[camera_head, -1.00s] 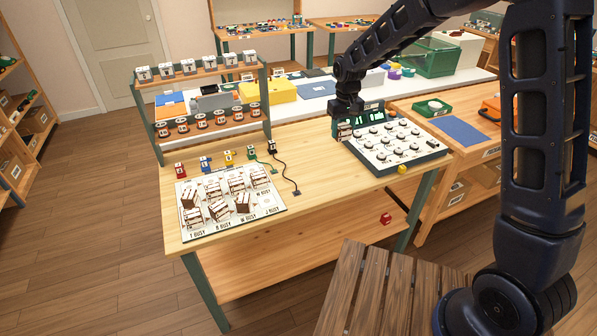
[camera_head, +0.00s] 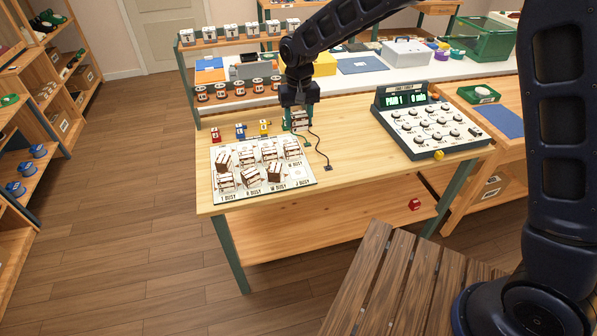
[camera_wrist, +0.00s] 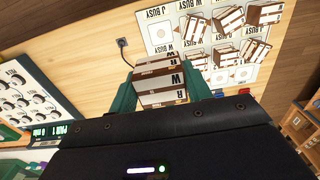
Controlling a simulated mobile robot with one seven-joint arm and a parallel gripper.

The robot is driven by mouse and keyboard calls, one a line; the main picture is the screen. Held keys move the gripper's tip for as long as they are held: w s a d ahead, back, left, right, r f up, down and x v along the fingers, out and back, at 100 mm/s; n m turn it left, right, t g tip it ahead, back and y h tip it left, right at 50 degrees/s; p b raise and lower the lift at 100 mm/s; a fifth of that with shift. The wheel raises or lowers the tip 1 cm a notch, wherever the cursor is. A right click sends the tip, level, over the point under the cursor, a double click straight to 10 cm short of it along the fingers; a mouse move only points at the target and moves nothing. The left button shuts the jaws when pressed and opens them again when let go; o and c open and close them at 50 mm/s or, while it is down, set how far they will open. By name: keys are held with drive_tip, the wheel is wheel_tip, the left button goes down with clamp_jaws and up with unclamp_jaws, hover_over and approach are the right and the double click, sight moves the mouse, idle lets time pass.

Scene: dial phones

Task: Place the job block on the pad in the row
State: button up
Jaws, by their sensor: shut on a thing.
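A brown-and-white lettered block (camera_wrist: 160,80) is held between the teal fingers of my gripper (camera_wrist: 158,92) in the wrist view. In the head view the block (camera_head: 299,118) hangs at my gripper (camera_head: 297,112), over the table behind the white board. The white board (camera_head: 232,196) has printed pads and carries several similar blocks, one or two of them darker and turned askew. A pad marked J BUSY (camera_head: 297,173) at its front right is bare, and this pad shows in the wrist view (camera_wrist: 160,31).
Red (camera_head: 215,134), blue (camera_head: 240,131) and yellow (camera_head: 264,128) pieces stand behind the board. A black cable (camera_head: 322,155) lies to its right. A dial panel (camera_head: 427,128) with a lit display occupies the right side. A two-tier rack (camera_head: 235,95) stands behind.

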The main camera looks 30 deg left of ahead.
wheel_tip(320, 180, down, 20)
drive_tip(key=shift+r, duration=0.15)
idle(0.5)
drive_tip(key=o, duration=1)
wheel_tip(320, 180, up, 12)
